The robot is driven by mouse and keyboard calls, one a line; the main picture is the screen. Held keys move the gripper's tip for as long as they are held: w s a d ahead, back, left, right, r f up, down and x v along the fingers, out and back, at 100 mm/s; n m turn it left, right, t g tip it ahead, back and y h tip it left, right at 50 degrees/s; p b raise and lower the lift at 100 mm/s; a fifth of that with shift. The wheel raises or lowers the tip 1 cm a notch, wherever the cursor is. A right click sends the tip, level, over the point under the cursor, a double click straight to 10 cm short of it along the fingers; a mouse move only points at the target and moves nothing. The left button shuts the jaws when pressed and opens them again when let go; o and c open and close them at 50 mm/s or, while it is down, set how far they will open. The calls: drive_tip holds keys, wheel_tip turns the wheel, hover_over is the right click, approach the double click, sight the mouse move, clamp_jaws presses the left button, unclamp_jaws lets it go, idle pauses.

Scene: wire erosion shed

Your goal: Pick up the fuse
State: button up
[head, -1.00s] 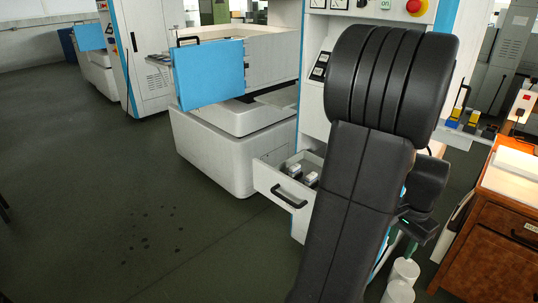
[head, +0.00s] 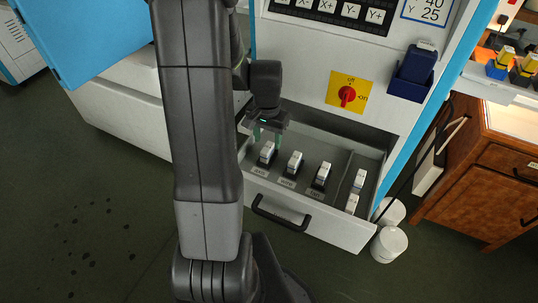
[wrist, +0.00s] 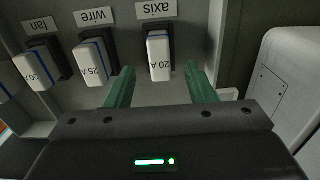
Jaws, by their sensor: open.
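Several white-topped fuses on dark holders stand in a row in an open drawer (head: 300,213). The fuse at the "axis" label (head: 267,152) is the leftmost in the head view. In the wrist view this axis fuse (wrist: 159,58) reads "20 A". My gripper (head: 267,138) is open and empty just above it. In the wrist view the green fingers of my gripper (wrist: 160,82) lie to either side of the axis fuse, apart from it. The wire fuse (wrist: 92,62) reads "25 A"; the fan fuse (wrist: 36,68) is further left. Finger height is hard to tell.
Loose fuses (head: 356,190) lie in the drawer's right compartment. A red rotary switch (head: 347,95) and a blue holder (head: 411,74) are on the cabinet front above. White cylinders (head: 389,243) stand on the floor beside the drawer. A wooden cabinet (head: 470,190) is at right.

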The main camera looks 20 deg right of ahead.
sight(267, 147)
wheel_tip(267, 147, down, 5)
idle(0.3)
drive_tip(key=shift+c, duration=0.2)
clamp_jaws()
